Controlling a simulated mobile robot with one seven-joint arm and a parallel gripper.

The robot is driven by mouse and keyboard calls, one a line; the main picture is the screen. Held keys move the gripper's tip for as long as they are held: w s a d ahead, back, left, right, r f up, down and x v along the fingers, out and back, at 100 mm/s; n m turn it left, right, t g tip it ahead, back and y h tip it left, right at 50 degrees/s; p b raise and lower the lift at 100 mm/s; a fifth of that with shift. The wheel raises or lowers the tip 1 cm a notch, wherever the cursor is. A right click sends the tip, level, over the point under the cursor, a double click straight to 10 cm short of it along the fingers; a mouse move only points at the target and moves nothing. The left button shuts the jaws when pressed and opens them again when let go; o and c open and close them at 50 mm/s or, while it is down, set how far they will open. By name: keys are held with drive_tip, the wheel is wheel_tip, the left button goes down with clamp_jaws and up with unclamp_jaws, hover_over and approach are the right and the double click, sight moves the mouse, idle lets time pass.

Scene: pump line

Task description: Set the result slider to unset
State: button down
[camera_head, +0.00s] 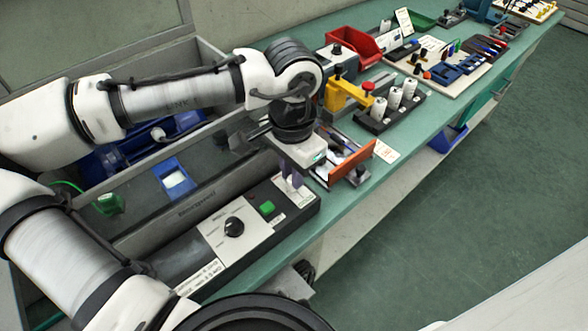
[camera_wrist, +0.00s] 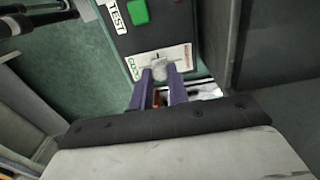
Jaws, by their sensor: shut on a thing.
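The result slider's plate (camera_wrist: 181,55) is white, with a green label at its left end and a red label at its right end in the wrist view. Its pale grey knob (camera_wrist: 160,68) stands near the middle of the plate. My gripper (camera_wrist: 161,74) has its two purple fingers closed on the knob, one at each side. In the head view my gripper (camera_head: 292,184) reaches down to the end of the control panel (camera_head: 235,240). There the fingers and arm hide most of the slider.
A green button (camera_head: 267,208) and a black rotary knob (camera_head: 234,227) sit on the same panel. An orange-fronted tray (camera_head: 352,160) stands close to the right of my gripper. Yellow fixtures (camera_head: 345,94) and white bottles (camera_head: 394,98) stand farther along the bench.

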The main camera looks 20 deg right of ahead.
drive_tip(key=c, duration=1.3)
unclamp_jaws()
drive_tip(key=shift+c, duration=0.2)
wheel_tip(320, 180, up, 14)
drive_tip(key=shift+f, duration=0.1)
